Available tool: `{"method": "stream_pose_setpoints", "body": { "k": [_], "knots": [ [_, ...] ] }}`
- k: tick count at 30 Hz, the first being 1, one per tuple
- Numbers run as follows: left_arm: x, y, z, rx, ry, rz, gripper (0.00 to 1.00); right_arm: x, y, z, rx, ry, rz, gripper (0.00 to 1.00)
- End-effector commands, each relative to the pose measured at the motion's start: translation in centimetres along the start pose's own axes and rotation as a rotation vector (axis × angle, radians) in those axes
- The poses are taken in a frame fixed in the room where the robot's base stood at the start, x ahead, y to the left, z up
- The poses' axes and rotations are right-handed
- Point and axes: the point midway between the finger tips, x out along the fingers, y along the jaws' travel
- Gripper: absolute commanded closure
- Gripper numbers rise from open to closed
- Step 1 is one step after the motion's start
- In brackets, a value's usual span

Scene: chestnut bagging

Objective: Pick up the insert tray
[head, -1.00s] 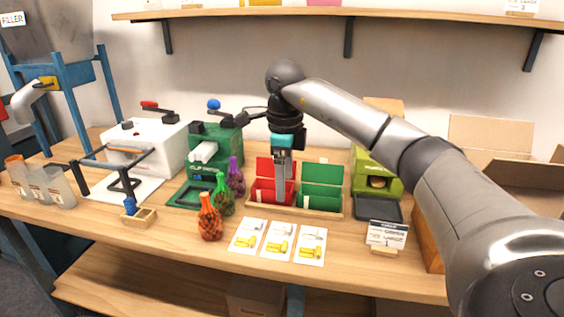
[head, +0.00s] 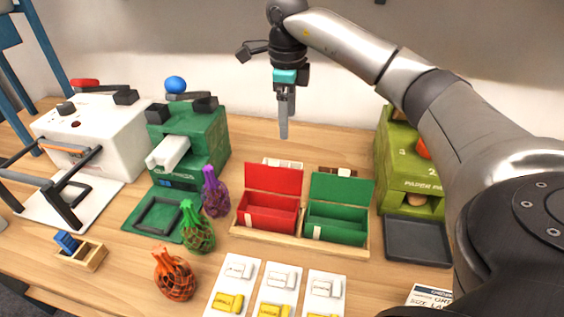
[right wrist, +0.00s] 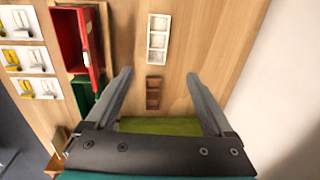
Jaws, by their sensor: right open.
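Two small compartmented trays lie on the table behind the red and green boxes. The white one (head: 283,163) and the brown one (head: 338,172) are mostly hidden by the boxes in the head view. From above, the right wrist view shows the white tray (right wrist: 159,40) with several cells in a row and the brown tray (right wrist: 153,92) beside it. I cannot tell which is the insert tray. My right gripper (head: 284,128) is open and empty, pointing down above the table behind the boxes; its fingers (right wrist: 159,75) appear apart above the trays. My left gripper is not in view.
The red box (head: 269,210) and green box (head: 338,222) stand in a wooden holder, lids raised. A green dispenser (head: 410,160) stands right, the wall close behind. Netted bags, a green machine (head: 190,140) and a white machine (head: 95,128) are left.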

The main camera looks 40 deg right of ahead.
Motion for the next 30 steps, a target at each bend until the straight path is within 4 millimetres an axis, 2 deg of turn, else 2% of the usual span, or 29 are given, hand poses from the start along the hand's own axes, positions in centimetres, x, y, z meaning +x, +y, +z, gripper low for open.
{"method": "stream_pose_setpoints", "body": {
  "k": [1, 3, 6, 12, 18, 26, 30],
  "knots": [
    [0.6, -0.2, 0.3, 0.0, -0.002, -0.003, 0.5, 1.4, 0.1, -0.1, 0.0, 0.004, 0.003, 0.13],
    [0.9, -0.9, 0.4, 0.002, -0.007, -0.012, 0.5, 2.7, 0.1, -0.1, 0.0, 0.004, 0.003, 0.13],
    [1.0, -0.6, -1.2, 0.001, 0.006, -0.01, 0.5, 4.5, 0.1, -0.1, 0.0, 0.004, 0.002, 0.13],
    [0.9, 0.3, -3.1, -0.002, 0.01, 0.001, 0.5, 7.0, 0.1, -0.1, 0.0, 0.002, 0.002, 0.13],
    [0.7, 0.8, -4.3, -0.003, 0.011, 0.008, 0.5, 8.6, 0.0, -0.1, 0.001, 0.002, 0.0, 0.13],
    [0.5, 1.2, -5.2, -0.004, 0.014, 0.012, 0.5, 9.5, 0.1, -0.1, 0.0, 0.001, 0.0, 0.13],
    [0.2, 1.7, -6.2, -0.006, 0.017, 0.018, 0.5, 10.8, 0.3, -0.2, 0.0, 0.003, 0.001, 0.13]
  ]
}}
